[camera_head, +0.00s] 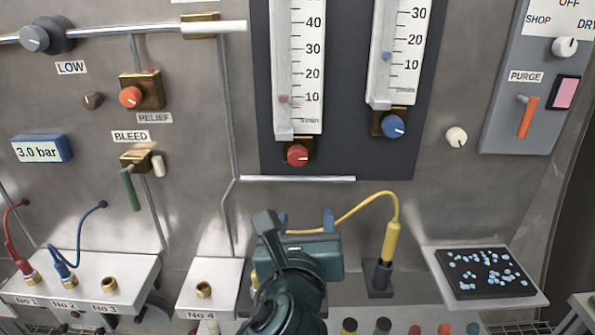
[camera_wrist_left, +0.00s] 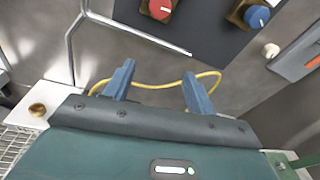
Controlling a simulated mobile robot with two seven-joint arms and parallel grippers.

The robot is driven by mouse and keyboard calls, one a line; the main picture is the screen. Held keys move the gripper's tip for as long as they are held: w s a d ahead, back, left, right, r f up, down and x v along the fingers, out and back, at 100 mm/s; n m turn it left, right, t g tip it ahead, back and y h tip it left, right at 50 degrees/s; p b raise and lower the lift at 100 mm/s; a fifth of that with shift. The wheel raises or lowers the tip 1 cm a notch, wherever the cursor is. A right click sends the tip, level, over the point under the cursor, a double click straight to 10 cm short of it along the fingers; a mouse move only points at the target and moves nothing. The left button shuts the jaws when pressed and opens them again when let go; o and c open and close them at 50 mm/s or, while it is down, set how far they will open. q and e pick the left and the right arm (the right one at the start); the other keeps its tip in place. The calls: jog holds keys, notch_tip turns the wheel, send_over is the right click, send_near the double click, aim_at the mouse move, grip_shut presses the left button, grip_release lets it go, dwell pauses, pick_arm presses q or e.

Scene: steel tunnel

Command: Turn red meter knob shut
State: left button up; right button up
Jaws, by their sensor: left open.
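The red meter knob (camera_head: 297,155) sits on a brass block under the left flow meter (camera_head: 299,70), whose small red float is near the 10 mark. The knob also shows at the top of the left wrist view (camera_wrist_left: 160,8). My left gripper (camera_head: 306,219) is below the knob and apart from it. Its two blue fingers stand wide apart with nothing between them in the left wrist view (camera_wrist_left: 158,84). The blue meter knob (camera_head: 393,126) sits under the right flow meter (camera_head: 399,52). My right gripper is not in view.
A yellow cable (camera_head: 370,199) runs behind my left gripper to a yellow plug (camera_head: 390,240) in a dark holder. A thin metal rail (camera_head: 298,179) lies just below the red knob. A tray of blue beads (camera_head: 485,272) is at the right. The wall around the knob is clear.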

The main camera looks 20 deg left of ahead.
aim_at(297, 159)
pick_arm(q)
notch_tip(297, 159, up, 4)
jog(key=a+r+m+t+y, duration=0.1)
jog(key=m+y, duration=0.1)
jog(key=x, duration=1.2)
jog(key=shift+a+f, duration=0.25)
jog(key=shift+f, duration=0.1)
jog(key=shift+s, duration=0.1)
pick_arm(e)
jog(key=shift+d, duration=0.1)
pick_arm(q)
jog(key=c, duration=1)
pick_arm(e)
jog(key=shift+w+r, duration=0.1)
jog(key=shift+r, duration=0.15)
